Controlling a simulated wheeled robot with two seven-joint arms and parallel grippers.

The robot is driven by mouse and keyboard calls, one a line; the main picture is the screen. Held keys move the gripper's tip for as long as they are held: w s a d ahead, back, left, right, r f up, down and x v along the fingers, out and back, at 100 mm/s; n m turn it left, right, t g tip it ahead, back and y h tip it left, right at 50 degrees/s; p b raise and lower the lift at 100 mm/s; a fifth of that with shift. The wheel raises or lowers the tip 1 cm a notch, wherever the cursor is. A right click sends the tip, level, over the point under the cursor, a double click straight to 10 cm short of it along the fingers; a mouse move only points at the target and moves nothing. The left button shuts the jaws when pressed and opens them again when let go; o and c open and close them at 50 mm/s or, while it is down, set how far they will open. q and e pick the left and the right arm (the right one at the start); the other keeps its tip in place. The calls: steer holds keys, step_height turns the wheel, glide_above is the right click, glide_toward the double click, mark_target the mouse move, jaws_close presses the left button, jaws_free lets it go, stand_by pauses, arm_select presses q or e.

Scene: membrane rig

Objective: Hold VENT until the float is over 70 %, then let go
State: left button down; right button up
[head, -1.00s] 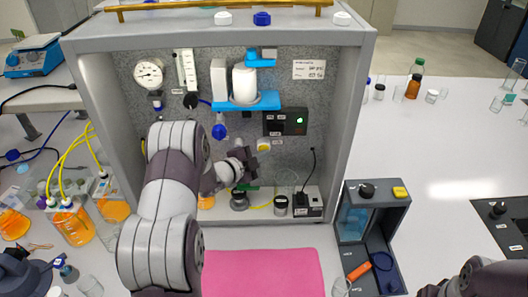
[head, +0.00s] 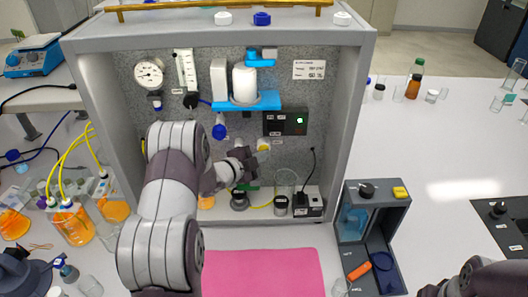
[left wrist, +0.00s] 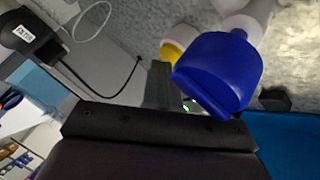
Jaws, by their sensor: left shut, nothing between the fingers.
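A yellow round button (head: 263,145) sits on the grey back panel, below a black box (head: 285,122) with a lit green display. I cannot read which control is labelled VENT. My left gripper (head: 250,158) is shut and empty, just below and left of the yellow button; I cannot tell whether it touches. In the left wrist view the yellow button (left wrist: 172,52) shows partly behind a large blue knob (left wrist: 218,72), with the dark gripper tip (left wrist: 158,85) close below. A clear float tube (head: 186,70) stands beside a round gauge (head: 149,73); its float level is too small to read. My right gripper is out of view.
A white filter on a blue bracket (head: 250,102) and a blue knob (head: 219,131) are near my left arm. A beaker (head: 286,182) and black boxes stand on the rig floor. A pink mat (head: 265,272) lies in front, clear.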

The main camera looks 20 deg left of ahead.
arm_select(q)
steer(key=shift+s, duration=0.1)
stand_by(0.8)
steer(key=shift+s+d+f, duration=0.1)
steer(key=shift+s+d, duration=0.25)
steer(key=shift+s, duration=0.4)
steer(key=s, duration=0.1)
steer(key=s+d, duration=0.1)
steer(key=s, duration=0.1)
steer(key=s+d, duration=0.1)
steer(key=shift+s+d, duration=0.1)
steer(key=shift+s, duration=0.15)
steer(key=shift+f, duration=0.1)
